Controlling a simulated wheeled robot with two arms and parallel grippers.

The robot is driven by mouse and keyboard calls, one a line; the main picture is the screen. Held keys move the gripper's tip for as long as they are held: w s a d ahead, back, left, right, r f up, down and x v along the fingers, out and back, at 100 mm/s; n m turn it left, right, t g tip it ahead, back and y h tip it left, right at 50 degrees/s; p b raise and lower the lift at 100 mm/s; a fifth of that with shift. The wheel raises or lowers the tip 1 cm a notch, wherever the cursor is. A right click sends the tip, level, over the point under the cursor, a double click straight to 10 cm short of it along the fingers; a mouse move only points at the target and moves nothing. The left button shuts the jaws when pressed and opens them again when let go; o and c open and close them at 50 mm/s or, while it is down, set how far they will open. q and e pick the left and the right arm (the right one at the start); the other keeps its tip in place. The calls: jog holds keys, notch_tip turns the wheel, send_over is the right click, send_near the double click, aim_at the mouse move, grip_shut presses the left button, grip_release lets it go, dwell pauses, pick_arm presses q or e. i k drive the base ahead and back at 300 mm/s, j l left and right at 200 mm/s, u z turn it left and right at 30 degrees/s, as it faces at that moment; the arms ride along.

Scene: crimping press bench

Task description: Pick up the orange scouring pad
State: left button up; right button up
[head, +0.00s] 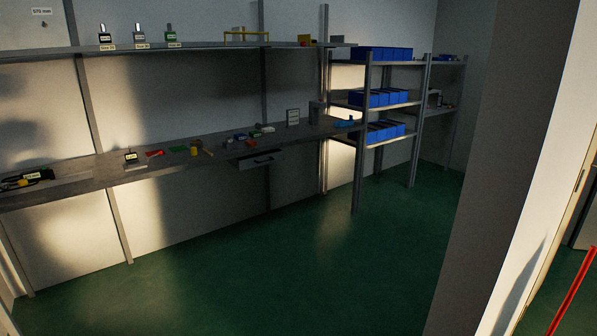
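I cannot single out the orange scouring pad for certain. A small orange item (304,39) sits near the right end of the long upper shelf, too small to identify. On the workbench (110,172) below lie a flat red item (154,153), a green item (178,149) and a small yellow item (194,151), all a few metres away. Neither of my grippers is in view.
Blue bins (376,98) fill a rack right of the bench. An open drawer (262,160) juts out under the bench. The green floor (250,260) in front is clear. A grey wall (500,130) and a red bar (572,290) stand at right.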

aim_at(251, 143)
jog(key=i, duration=3.1)
jog(key=l+z, duration=0.05)
jog(key=l, duration=0.1)
